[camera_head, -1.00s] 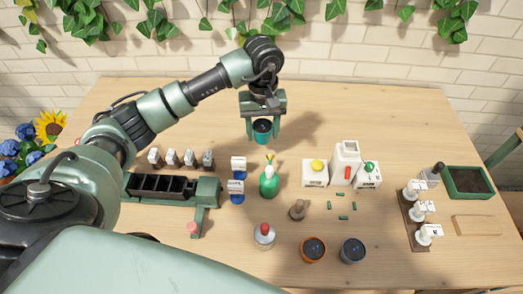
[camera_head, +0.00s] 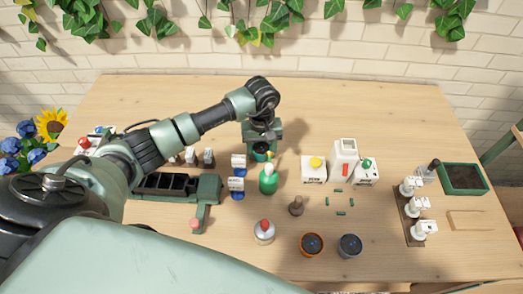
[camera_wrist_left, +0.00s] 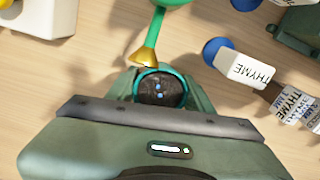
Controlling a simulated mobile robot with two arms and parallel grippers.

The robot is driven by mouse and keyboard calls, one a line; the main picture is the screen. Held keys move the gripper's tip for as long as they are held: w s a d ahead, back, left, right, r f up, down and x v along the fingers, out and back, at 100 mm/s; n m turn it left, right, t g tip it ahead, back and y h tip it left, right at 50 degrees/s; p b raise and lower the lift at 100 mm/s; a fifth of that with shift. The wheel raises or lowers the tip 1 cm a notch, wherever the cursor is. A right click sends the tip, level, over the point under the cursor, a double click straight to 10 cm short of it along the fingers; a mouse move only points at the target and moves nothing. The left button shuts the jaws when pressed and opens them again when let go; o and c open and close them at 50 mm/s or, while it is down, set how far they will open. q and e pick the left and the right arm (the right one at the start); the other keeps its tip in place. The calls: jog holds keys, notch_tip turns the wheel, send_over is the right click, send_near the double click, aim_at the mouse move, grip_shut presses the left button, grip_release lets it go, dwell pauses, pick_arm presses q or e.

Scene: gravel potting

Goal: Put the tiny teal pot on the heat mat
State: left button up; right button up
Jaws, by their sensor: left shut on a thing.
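The tiny teal pot (camera_head: 261,152) is between the fingers of my left gripper (camera_head: 262,150), behind the green bottle. In the left wrist view the pot (camera_wrist_left: 158,72) shows a teal rim around dark filling with small blue-grey bits. My left gripper (camera_wrist_left: 160,88) is shut on it there, one finger on each side. The pot looks upright; I cannot tell whether its base touches the table. I cannot make out a heat mat in either view. My right gripper is not in view.
The green bottle (camera_head: 268,181) stands close to the pot; its gold spout (camera_wrist_left: 145,58) is near the rim. The back right table (camera_head: 370,110) is clear.

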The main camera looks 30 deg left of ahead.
pick_arm(q)
jog(key=shift+f, duration=0.2)
jog(key=o, duration=1.4)
jog(key=shift+o, duration=0.2)
jog(key=shift+r, duration=0.1)
